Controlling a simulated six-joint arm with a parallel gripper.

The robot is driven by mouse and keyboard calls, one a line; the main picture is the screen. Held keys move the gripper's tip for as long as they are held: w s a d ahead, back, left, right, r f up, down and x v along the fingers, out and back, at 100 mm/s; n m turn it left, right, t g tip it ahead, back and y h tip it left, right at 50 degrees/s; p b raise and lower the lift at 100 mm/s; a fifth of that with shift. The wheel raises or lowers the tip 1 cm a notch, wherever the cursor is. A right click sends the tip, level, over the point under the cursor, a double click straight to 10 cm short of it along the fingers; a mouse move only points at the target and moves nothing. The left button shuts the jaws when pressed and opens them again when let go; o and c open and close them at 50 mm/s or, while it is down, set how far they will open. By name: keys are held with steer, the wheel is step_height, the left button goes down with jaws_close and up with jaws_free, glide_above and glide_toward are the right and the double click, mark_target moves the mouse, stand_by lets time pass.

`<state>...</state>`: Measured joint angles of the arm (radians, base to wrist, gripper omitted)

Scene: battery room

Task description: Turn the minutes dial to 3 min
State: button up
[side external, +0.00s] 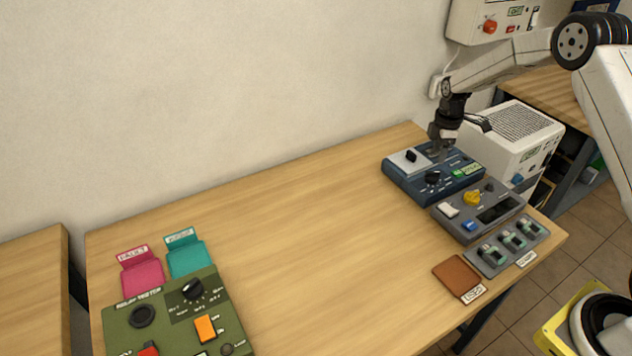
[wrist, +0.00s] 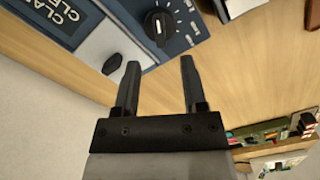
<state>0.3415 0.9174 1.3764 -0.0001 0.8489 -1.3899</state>
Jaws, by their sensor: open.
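A blue control unit (side external: 400,186) stands at the back right of the table. It carries a round black dial (side external: 433,177) and a small black knob on a pale plate (side external: 401,164). In the wrist view, the black dial (wrist: 160,27) has a white pointer mark and scale ticks around it; the numbers are too small to read. The small black knob (wrist: 112,63) shows to its lower left. I cannot read which control is marked minutes. My gripper (side external: 438,153) is over the back of the unit, pointing down. In the wrist view my gripper (wrist: 160,63) is open and empty, apart from the dial.
A grey unit with a yellow knob (side external: 472,197) and a switch panel (side external: 507,245) stand close in front. A white box (side external: 515,140) is behind. A brown pad (side external: 459,276) lies at the front. An olive tester (side external: 160,318) is far left; the table middle is clear.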

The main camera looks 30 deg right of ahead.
mark_target(433, 172)
steer(key=shift+f, duration=3.1)
jaws_close()
